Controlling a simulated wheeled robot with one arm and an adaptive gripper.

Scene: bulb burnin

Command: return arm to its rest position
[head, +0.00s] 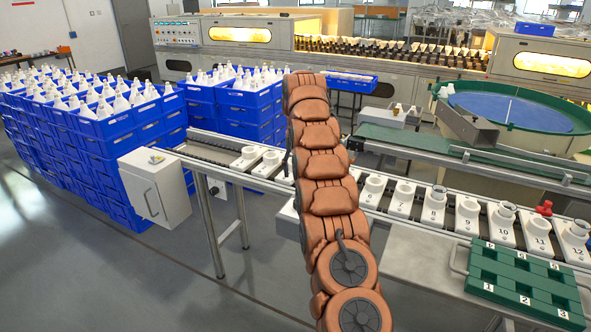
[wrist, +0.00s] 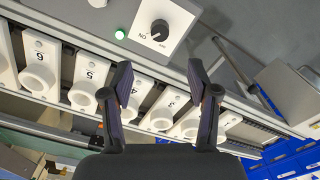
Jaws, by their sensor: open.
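My brown, segmented arm (head: 325,165) rises through the middle of the head view and covers part of the socket row. I cannot make out my gripper in that view. In the wrist view my gripper (wrist: 160,78) is open, its two dark fingers wide apart with nothing between them. Beyond the fingers lies a row of white numbered sockets; socket 5 (wrist: 84,92) and socket 6 (wrist: 38,75) show on the left, and sockets 4 and 3 are seen around and between the fingers. The fingers appear apart from the sockets.
A control box with a knob (wrist: 160,30) is above the row. In the head view, a green numbered tray (head: 520,285) lies at right front, near sockets 7 to 12. Blue crates of white bulbs (head: 110,125) stand at left. Open floor (head: 150,270) lies at front left.

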